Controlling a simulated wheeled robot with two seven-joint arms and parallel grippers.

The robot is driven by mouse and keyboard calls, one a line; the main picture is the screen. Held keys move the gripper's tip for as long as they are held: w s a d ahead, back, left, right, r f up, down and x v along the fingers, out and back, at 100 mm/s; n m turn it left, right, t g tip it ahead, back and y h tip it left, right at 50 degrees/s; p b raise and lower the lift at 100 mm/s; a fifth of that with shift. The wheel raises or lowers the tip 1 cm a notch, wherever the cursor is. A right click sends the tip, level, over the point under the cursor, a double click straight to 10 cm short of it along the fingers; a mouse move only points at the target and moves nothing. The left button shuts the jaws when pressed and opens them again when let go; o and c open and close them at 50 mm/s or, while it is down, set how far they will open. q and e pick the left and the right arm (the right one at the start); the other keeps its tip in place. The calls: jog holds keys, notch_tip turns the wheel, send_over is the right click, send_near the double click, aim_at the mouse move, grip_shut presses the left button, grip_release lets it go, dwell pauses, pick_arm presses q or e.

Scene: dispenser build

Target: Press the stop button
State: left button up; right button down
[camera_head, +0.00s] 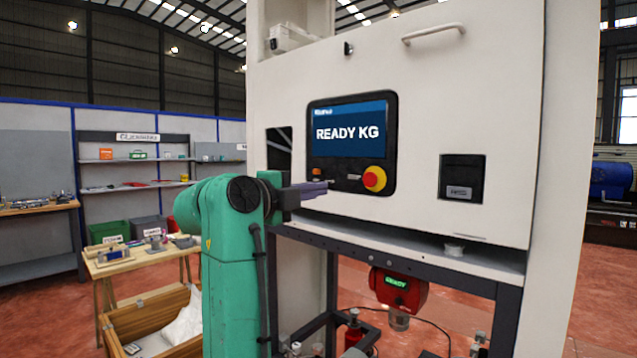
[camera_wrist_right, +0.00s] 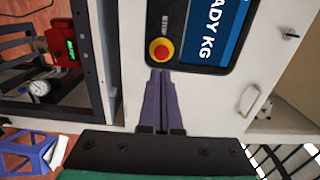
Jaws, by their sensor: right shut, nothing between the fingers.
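The stop button is a red mushroom button (camera_head: 374,179) on a yellow collar, at the lower right of the dark control panel under the screen (camera_head: 348,132) that reads "READY KG". In the right wrist view the button (camera_wrist_right: 160,49) is just beyond the fingertips. My right gripper (camera_head: 327,186) has its purple-grey fingers shut and empty, pointing at the panel. In the head view its tips are left of the button, with a visible gap. The wrist view also shows the closed fingers (camera_wrist_right: 160,74). My left gripper is not in view.
The white machine cabinet (camera_head: 480,90) has a handle (camera_head: 433,33) above and a recessed slot (camera_head: 462,178) right of the panel. A red device (camera_head: 399,290) reading "READY" hangs below. A wooden crate (camera_head: 125,322) and a small table (camera_head: 140,262) stand at left.

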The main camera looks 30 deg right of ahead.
jog(key=s, duration=0.2)
jog(key=p, duration=0.6)
send_near(369, 181)
jog(key=x, duration=0.6)
jog(key=shift+r, duration=0.25)
jog(key=shift+w+d+f, duration=0.1)
jog(key=shift+d+f, duration=0.15)
jog(key=shift+d, duration=0.2)
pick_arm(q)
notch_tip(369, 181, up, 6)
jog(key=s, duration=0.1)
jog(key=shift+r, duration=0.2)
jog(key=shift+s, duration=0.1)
